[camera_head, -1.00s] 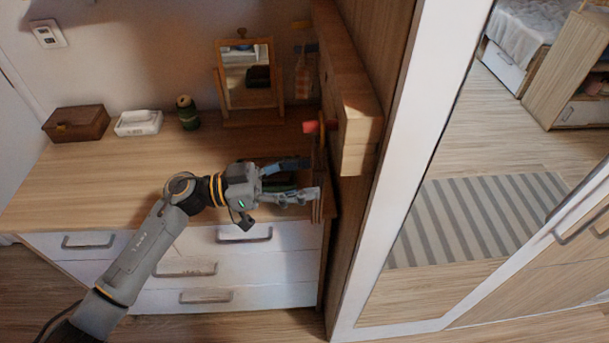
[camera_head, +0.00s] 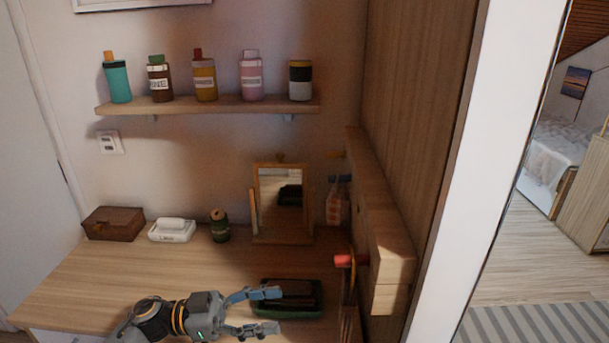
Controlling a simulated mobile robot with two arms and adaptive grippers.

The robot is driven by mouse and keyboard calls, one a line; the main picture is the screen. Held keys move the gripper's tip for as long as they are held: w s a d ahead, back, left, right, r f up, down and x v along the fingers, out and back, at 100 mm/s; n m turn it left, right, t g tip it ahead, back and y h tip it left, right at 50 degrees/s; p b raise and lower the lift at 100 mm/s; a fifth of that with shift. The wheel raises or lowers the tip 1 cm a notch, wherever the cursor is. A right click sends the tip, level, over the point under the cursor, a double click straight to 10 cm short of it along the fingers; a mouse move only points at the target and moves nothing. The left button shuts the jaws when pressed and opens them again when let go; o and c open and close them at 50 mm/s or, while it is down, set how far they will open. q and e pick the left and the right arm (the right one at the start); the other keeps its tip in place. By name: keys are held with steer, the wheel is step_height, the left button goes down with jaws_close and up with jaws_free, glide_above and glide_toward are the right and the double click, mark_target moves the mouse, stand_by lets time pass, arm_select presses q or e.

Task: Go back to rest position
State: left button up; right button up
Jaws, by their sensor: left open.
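My left gripper (camera_head: 268,311) is low in the head view, over the front part of the wooden dresser top (camera_head: 120,275). Its two fingers are spread apart with nothing between them. A dark green tray (camera_head: 262,304) with dark contents lies just beyond and beside the fingers; the gripper partly hides it. I cannot tell whether the fingers touch it. My right gripper is out of view.
A brown box (camera_head: 113,224), a white soap dish (camera_head: 172,231), a dark green spool-like item (camera_head: 219,226) and a small mirror (camera_head: 281,203) stand at the back. A shelf (camera_head: 210,105) holds several bottles. A wooden cabinet (camera_head: 430,130) with a red-ended peg (camera_head: 344,261) bounds the right.

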arm_select(q)
steer(key=w+a+n+t+y, duration=0.3)
steer(key=w+n+t+y, duration=0.4)
steer(key=n+t, duration=0.75)
steer(key=s+a+f+n+g+y, duration=0.1)
steer(key=s+a+f+n+y, duration=0.1)
steer(key=s+a+f+y, duration=0.3)
steer(key=s+a+f+n+g+y, duration=0.1)
steer(key=s+a+f+y, duration=0.15)
steer(key=f+y, duration=0.45)
steer(key=s+a+f+m+g, duration=0.1)
steer(key=s+f+g, duration=0.4)
steer(key=s, duration=0.6)
steer(key=s+a+f+m+g, duration=0.1)
steer(key=s+f+g, duration=0.35)
steer(key=s, duration=0.65)
step_height(320, 180, down, 27)
steer(key=s+g, duration=0.2)
steer(key=s+a+f+g, duration=0.1)
steer(key=s+a+f, duration=0.1)
steer(key=s+f, duration=1.2)
steer(key=shift+s+a+f+y, duration=0.35)
steer(key=shift+s+y, duration=0.05)
steer(key=shift+s, duration=0.35)
